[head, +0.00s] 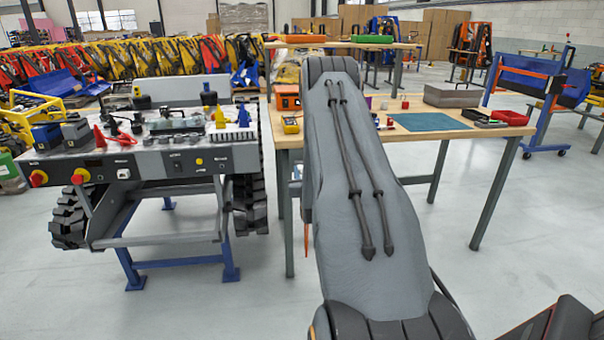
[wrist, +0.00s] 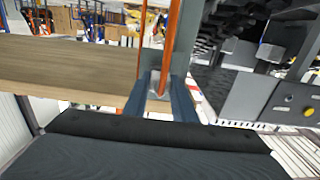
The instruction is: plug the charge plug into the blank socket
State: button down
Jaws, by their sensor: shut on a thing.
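My gripper (wrist: 160,93) shows in the wrist view, its two blue-grey fingers shut on a small pale piece with an orange cable (wrist: 172,40) rising from it. I take this piece to be the charge plug (wrist: 155,84); its tip is not clear. In the head view my arm hides the gripper, and only a thin orange strip shows beside the arm. The tracked carrier (head: 150,158) stands at left with knobs and fittings on its front panel. A grey panel with a round fitting (wrist: 280,112) is at right in the wrist view. I cannot tell which fitting is the blank socket.
A wooden workbench (head: 460,131) with a blue mat (head: 430,121), a red tray (head: 508,117) and small items stands right of the carrier. The carrier rests on a blue stand (head: 229,262). A narrow gap separates carrier and bench. The floor in front is clear.

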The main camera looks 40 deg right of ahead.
jog(key=shift+w+d, duration=0.1)
jog(key=shift+w, duration=0.05)
jog(key=c, duration=1.4)
grip_release()
